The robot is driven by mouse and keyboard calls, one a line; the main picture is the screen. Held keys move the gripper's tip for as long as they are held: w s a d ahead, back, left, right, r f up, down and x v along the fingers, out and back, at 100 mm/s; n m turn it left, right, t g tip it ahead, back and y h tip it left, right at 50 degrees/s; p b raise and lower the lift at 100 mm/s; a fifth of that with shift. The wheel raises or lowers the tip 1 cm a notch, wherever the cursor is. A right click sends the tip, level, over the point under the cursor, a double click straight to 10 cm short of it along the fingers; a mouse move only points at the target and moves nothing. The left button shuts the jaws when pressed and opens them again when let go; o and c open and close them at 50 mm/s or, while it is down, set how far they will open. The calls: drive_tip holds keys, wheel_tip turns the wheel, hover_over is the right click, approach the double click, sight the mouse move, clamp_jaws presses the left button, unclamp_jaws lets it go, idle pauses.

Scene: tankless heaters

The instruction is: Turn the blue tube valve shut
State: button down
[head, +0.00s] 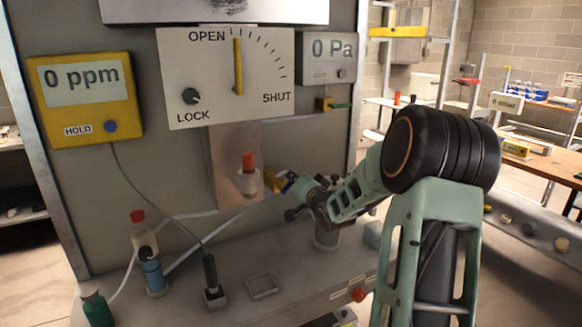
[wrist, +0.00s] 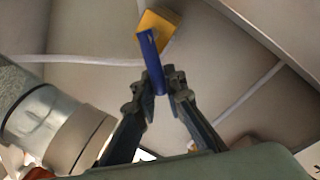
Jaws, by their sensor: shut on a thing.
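The blue tube valve has a yellow body (wrist: 162,23) and a flat blue handle (wrist: 151,55). In the wrist view my gripper (wrist: 160,82) is shut on the lower end of the handle, with a fingertip on either side. In the head view the yellow body (head: 270,179) sits on a white tube right of an orange-capped clear vessel (head: 248,180). My gripper (head: 291,184) reaches it from the right and hides part of the handle. The dial panel (head: 190,60) has a yellow pointer (head: 238,66) standing upright near OPEN.
A second yellow valve with a green handle (head: 340,105) is higher on the cabinet. A yellow meter (head: 85,98) reads 0 ppm; a grey gauge (head: 329,58) reads 0 Pa. A blue bottle (head: 154,276) and a black-handled tool (head: 211,275) stand on the bench. White tubes run nearby.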

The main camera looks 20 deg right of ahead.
drive_tip(key=shift+d+f+m+g+y+p, duration=0.1)
drive_tip(key=shift+d+f+m+y+p, duration=0.3)
drive_tip(key=shift+m+p, duration=1)
drive_tip(key=shift+d+f+m+g+y+p, duration=0.1)
drive_tip(key=shift+f+m+y+p, duration=0.3)
drive_tip(key=shift+f+m+p, duration=0.85)
drive_tip(key=shift+d+f+m+g+y+p, duration=0.1)
drive_tip(key=shift+d+m+y+p, duration=0.25)
drive_tip(key=shift+m+p, duration=1.1)
drive_tip(key=shift+a+n+p, duration=0.1)
drive_tip(key=shift+n+p, duration=0.3)
drive_tip(key=c, duration=2)
unclamp_jaws()
drive_tip(key=s, duration=0.4)
drive_tip(key=s+r, duration=0.1)
drive_tip(key=s, duration=0.3)
drive_tip(key=s+r, duration=0.1)
drive_tip(key=s, duration=0.2)
drive_tip(key=shift+s+r, duration=0.2)
drive_tip(key=shift+s, duration=0.2)
